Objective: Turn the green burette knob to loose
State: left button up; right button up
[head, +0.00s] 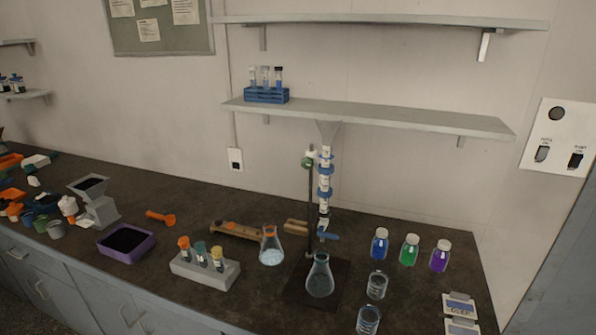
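The burette (325,190) stands upright on a dark stand rod (310,200), with blue bands around it and a funnel (327,130) at its top. A small green knob (308,162) shows at the upper left of the burette, beside the rod. I cannot tell whether it is tight or loose. A blue stopcock (328,237) is at the burette's lower end. A clear flask (320,277) stands on the dark stand base (300,292) below it. Neither of my grippers is in view.
An orange-necked flask (271,248) and a grey rack with vials (190,268) stand left of the stand. Clear beakers (376,286) and blue, green and purple bottles (380,243) stand right. A shelf (400,116) hangs behind, close to the funnel.

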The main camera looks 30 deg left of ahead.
aim_at(307, 163)
jog(key=k+u, duration=0.15)
jog(key=u, duration=0.25)
jog(key=k+j+u, duration=0.1)
jog(key=u, duration=0.3)
